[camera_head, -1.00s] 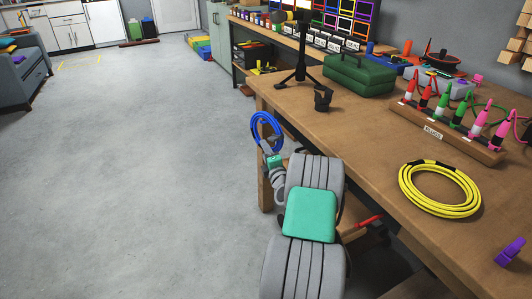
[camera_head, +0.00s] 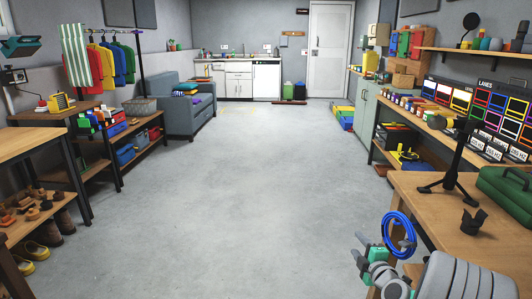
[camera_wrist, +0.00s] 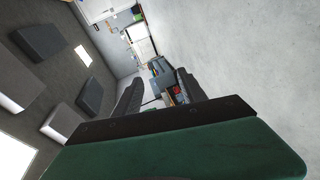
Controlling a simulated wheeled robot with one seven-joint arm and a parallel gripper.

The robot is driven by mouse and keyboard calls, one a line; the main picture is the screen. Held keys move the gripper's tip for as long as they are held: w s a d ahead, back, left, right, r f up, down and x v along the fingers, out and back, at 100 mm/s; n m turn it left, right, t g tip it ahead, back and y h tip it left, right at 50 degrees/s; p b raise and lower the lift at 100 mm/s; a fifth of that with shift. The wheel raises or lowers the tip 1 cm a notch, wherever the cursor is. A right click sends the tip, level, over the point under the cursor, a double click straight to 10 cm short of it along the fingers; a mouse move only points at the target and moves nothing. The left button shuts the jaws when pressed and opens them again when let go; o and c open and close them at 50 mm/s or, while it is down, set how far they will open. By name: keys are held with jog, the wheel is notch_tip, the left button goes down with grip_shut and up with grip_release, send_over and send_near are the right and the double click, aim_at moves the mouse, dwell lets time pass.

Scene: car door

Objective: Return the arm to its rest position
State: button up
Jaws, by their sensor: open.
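My arm shows at the lower right of the head view, with grey links and teal covers, folded low beside the front corner of the wooden workbench (camera_head: 425,200). My gripper (camera_wrist: 160,92) shows in the wrist view as two dark fingers standing apart. I see nothing held between them, only the distant room. In the head view the fingers cannot be made out clearly. A blue cable coil (camera_head: 388,228) shows just above the far end of my arm, near the bench corner. I cannot tell whether it touches the arm.
A black stand (camera_head: 450,165), a small black holder (camera_head: 473,221) and a green case (camera_head: 508,195) stand on the workbench. A grey armchair (camera_head: 181,103) and shelving line the left. The grey floor (camera_head: 250,190) in the middle is clear.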

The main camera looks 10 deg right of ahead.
jog(key=s+a+r+m+g+y+p, duration=0.2)
jog(key=s+a+r+m+g+p, duration=0.15)
jog(key=a+r+p, duration=0.65)
jog(key=s+a+r+m+g+y+p, duration=0.2)
jog(key=a+r+g+p, duration=0.3)
jog(key=a+r, duration=0.75)
jog(key=s+a+r+m+g+h+p, duration=0.1)
jog(key=s+a+r+m+g+p, duration=0.1)
jog(key=s, duration=0.7)
jog(key=s+a+r+m+g+h+p, duration=0.1)
jog(key=s+a+r+m+p, duration=0.3)
jog(key=s+r+m+p, duration=0.3)
notch_tip(320, 180, up, 3)
jog(key=s+p, duration=0.2)
jog(key=p, duration=0.1)
jog(key=shift+s+a+f+g, duration=0.2)
jog(key=shift+s+a+g, duration=0.05)
jog(key=shift+a+g, duration=0.1)
jog(key=shift+d, duration=0.1)
